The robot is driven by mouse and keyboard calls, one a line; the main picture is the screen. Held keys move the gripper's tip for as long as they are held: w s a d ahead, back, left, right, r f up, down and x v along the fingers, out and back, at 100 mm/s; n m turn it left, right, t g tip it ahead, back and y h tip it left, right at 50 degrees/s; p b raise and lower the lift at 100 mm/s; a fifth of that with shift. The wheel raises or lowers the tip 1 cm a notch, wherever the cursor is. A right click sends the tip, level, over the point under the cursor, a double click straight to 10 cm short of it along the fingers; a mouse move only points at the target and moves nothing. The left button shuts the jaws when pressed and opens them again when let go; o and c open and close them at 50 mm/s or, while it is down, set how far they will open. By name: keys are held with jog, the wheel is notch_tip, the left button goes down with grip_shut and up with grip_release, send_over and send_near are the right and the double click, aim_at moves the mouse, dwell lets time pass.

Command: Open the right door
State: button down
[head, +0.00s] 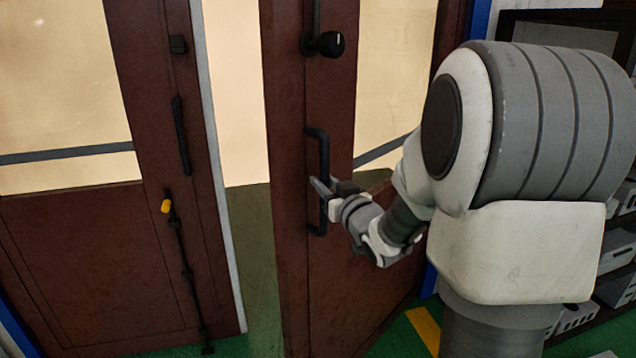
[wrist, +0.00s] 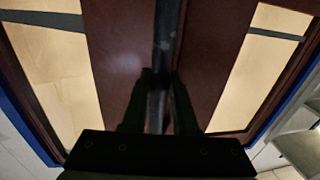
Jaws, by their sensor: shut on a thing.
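The right door (head: 285,160) is dark reddish-brown with a glazed upper panel. It stands ajar, swung so that a gap shows between it and the left door (head: 160,200). A black vertical bar handle (head: 323,150) is on its face. My gripper (head: 325,190) is shut on the lower part of this handle. In the wrist view, the handle (wrist: 165,60) runs between the two dark fingers of my gripper (wrist: 160,85). The fingers hide part of the handle.
A round black knob (head: 328,44) sits above the right door's handle. Shelves with grey bins (head: 615,290) stand at the right. The floor is green with a yellow stripe (head: 424,328).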

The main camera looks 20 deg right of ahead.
jog(key=shift+s+d+r, duration=0.1)
jog(key=shift+s+d, duration=0.45)
jog(key=shift+s, duration=0.1)
jog(key=c, duration=0.7)
grip_release()
jog(key=shift+s+a, duration=0.1)
